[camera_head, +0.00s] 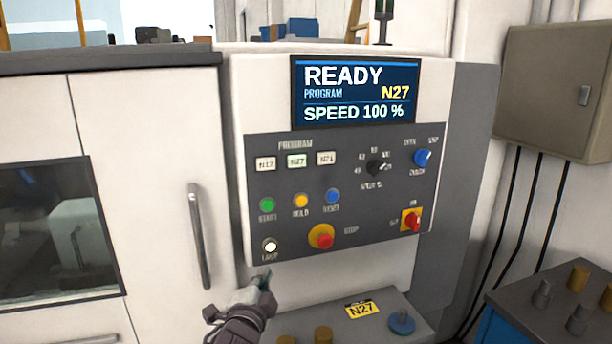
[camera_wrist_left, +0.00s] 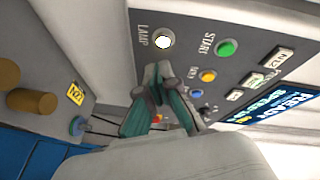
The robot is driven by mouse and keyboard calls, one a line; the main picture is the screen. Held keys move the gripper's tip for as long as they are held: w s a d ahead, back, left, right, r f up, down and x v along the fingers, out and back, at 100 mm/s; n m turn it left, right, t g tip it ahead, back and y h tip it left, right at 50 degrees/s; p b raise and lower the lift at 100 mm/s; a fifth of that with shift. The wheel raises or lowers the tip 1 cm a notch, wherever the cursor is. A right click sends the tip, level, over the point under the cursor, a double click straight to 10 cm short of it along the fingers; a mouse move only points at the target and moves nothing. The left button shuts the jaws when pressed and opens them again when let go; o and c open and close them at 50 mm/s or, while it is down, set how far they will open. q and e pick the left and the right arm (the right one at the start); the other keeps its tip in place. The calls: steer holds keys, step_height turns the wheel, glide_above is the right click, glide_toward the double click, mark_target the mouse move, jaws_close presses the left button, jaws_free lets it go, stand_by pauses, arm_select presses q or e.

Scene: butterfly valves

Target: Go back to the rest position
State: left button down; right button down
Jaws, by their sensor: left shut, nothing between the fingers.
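My left gripper (camera_head: 262,280) is just below the lower left corner of the control panel (camera_head: 345,255), under the lit white LAMP button (camera_head: 270,246). It is shut with nothing held. In the left wrist view its teal and grey fingers (camera_wrist_left: 158,72) are together, a little apart in the picture from the LAMP button (camera_wrist_left: 163,41). The screen (camera_head: 355,93) reads READY, PROGRAM N27, SPEED 100 %. The N27 program button (camera_head: 297,161) has a greenish tint. My right gripper does not show.
A door handle (camera_head: 199,236) stands left of the panel. Below the panel a grey shelf (camera_head: 325,312) holds brass pieces, a yellow N27 label (camera_head: 362,309) and a blue round part (camera_head: 401,322). A blue crate-like stand (camera_head: 510,317) with metal pieces is at lower right.

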arm_select(q)
steer(key=s+a+f+n+g+y, duration=0.1)
steer(key=s+a+f+n+g, duration=0.3)
steer(key=s+f, duration=0.5)
steer(key=s+a+f+n+g+y, duration=0.1)
steer(key=s+a+f+n+g, duration=0.3)
steer(key=s+f, duration=0.55)
steer(key=s+a+f+n+g, duration=0.2)
steer(key=s+f+g, duration=0.1)
steer(key=s, duration=0.7)
steer(key=s+a+f+n+g, duration=0.2)
steer(key=s+f+n+g, duration=0.1)
steer(key=s, duration=0.7)
step_height(320, 180, down, 25)
steer(key=g, duration=0.1)
steer(key=s+a+f+g, duration=0.1)
steer(key=s+a+f, duration=0.1)
steer(key=s+f, duration=1.5)
steer(key=shift+s+a+m, duration=0.2)
steer(key=shift+s+m, duration=0.1)
steer(key=shift+m, duration=0.1)
